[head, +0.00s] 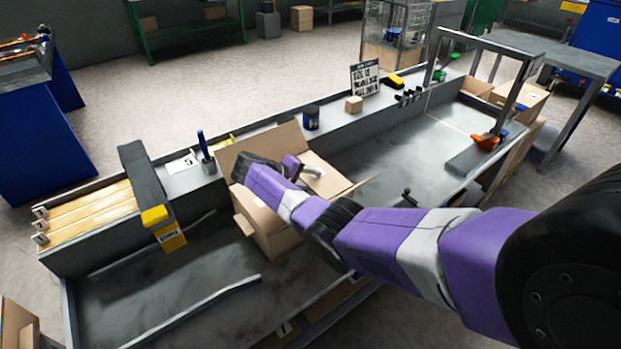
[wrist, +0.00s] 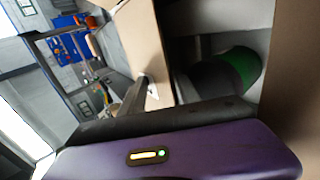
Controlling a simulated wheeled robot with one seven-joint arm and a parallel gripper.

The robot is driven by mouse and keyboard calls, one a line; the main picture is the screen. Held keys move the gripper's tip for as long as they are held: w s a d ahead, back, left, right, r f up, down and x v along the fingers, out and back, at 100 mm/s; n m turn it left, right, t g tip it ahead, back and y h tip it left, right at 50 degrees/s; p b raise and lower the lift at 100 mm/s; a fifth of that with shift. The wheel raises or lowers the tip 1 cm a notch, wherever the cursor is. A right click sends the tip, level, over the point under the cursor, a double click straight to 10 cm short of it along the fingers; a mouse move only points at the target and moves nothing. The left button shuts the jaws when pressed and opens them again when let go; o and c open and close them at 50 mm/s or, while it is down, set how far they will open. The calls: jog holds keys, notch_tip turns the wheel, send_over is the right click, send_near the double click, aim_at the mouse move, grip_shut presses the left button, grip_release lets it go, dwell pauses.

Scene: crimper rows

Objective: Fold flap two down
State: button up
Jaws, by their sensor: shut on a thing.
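An open cardboard box (head: 277,236) stands on the grey bench, partly hidden behind my arm. A tall flap (head: 262,146) stands up at its back left, and another flap (head: 325,177) slants out at the right. My gripper (head: 314,172) is at the right flap, with its fingers pointing right. In the wrist view my gripper (wrist: 148,92) is shut at the edge of a cardboard panel (wrist: 145,40). It appears to pinch that flap, but the contact is partly hidden. Which flap is number two cannot be told.
A dark and green round object (wrist: 232,75) shows beyond the panel in the wrist view. A blue tin (head: 311,118) and a small box (head: 353,104) stand on the ledge behind. A yellow-handled tape tool (head: 153,216) is at left. The bench's right trough is mostly clear.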

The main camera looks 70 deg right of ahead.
jog(key=v, duration=0.7)
jog(key=shift+w+r, duration=0.1)
jog(key=shift+w, duration=0.05)
